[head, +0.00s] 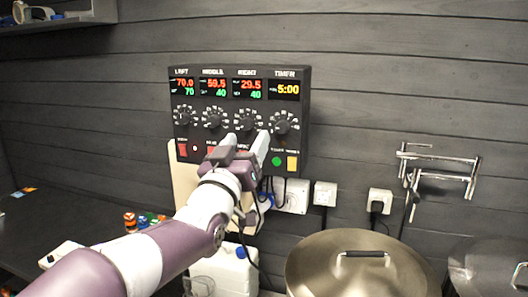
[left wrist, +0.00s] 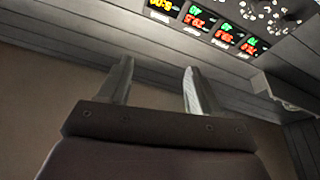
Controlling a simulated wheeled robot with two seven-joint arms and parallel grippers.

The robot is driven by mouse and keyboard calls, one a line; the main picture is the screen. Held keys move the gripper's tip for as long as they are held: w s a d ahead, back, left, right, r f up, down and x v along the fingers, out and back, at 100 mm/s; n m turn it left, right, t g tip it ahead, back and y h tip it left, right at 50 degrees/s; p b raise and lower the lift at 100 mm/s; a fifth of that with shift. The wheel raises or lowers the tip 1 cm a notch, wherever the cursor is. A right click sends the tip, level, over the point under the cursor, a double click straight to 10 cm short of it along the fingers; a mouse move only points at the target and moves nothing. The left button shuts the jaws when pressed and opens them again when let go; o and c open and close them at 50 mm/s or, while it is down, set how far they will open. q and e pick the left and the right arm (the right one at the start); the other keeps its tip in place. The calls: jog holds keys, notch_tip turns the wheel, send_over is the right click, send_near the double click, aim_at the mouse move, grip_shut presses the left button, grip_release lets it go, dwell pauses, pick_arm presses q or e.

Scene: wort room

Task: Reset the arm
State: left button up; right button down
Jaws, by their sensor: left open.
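My left arm reaches up from the lower left in the head view. Its gripper (head: 246,147) is open, with two pale fingers in front of the lower edge of a black control panel (head: 240,90). I cannot tell whether the fingers touch the panel. The panel shows displays for left, middle, right and timer above a row of dials. In the left wrist view the gripper (left wrist: 158,85) has its fingers apart with nothing between them. The panel's displays (left wrist: 205,22) appear upside down at the top there. My right gripper is not in view.
A large lidded steel pot (head: 320,262) stands at the lower right, with a second pot (head: 490,262) beside it. A white canister (head: 232,270) stands behind my arm. Sockets (head: 325,193) and a metal wall rack (head: 435,170) are on the wall. A dark counter (head: 60,225) is at left.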

pick_arm(q)
notch_tip(320, 180, down, 11)
jog(key=w+g+y, duration=0.1)
jog(key=g, duration=0.4)
jog(key=s+a+f+g+y+b, duration=0.1)
jog(key=s+a+f+g, duration=0.15)
jog(key=f, duration=0.35)
jog(key=s+a+f+g+y+b, duration=0.1)
jog(key=s+f, duration=0.2)
jog(key=f, duration=0.3)
jog(key=s+a+f+g+y+b, duration=0.1)
jog(key=s+f+g, duration=0.1)
jog(key=f, duration=0.5)
jog(key=s+a+f+g+y+b, duration=0.1)
jog(key=s+a+f+g+b, duration=0.2)
jog(key=s+f, duration=0.7)
jog(key=s+a+f+n+g+y+b, duration=0.1)
jog(key=s+a+f+g+b, duration=0.3)
jog(key=s+f, duration=0.5)
jog(key=a+f+g, duration=0.2)
jog(key=a, duration=0.1)
jog(key=shift+s, duration=0.35)
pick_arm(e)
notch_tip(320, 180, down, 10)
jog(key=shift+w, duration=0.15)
pick_arm(q)
jog(key=shift+f, duration=0.1)
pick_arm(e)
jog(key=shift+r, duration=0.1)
